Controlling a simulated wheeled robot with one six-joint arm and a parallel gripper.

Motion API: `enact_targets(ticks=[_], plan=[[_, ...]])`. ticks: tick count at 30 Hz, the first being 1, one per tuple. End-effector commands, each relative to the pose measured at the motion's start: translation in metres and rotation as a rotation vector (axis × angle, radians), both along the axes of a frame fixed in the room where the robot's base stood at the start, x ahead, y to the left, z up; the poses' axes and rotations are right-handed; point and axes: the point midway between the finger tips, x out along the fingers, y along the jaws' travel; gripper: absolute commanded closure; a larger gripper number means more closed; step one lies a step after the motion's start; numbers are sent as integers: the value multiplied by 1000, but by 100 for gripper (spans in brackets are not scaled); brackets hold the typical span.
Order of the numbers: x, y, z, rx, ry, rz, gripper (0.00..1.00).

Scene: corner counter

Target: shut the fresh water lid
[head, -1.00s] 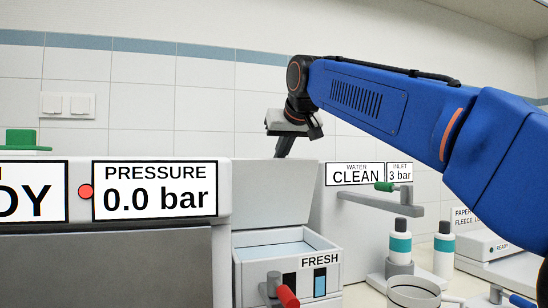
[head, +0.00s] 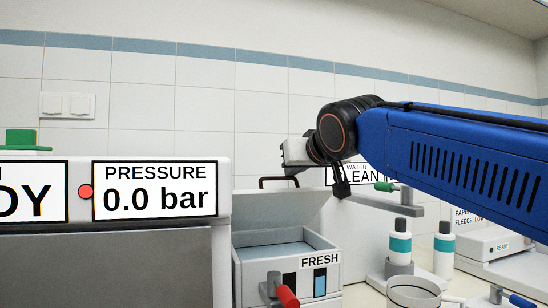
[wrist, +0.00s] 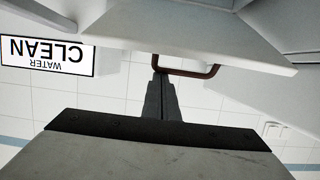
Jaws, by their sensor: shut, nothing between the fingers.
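The fresh water tank (head: 285,268), a pale box labelled FRESH, stands right of the machine with water visible inside. Its grey lid (head: 275,218) is open, hinged at the back and leaning forward over the tank. A dark loop handle (head: 278,181) stands on the lid's upper edge. My gripper (head: 290,172) is shut and empty, up by the lid's upper right edge. In the wrist view, the shut fingertips (wrist: 157,80) are close to the brown handle (wrist: 190,71) and the lid's pale slab (wrist: 190,35); I cannot tell whether they touch.
A red-handled lever (head: 287,296) stands in front of the tank. A grey arm with a green knob (head: 385,187), bottles (head: 400,243) and a cup (head: 413,291) are to the right. The machine with the pressure display (head: 155,190) borders the tank on the left.

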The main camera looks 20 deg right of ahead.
Motion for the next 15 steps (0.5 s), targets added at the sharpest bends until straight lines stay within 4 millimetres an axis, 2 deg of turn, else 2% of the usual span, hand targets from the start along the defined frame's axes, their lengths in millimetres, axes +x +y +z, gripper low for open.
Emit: enact_targets(ticks=[6,15], plan=[[-12,0,-10,0,1,0,100],[-16,0,-13,0,0,0,100]])
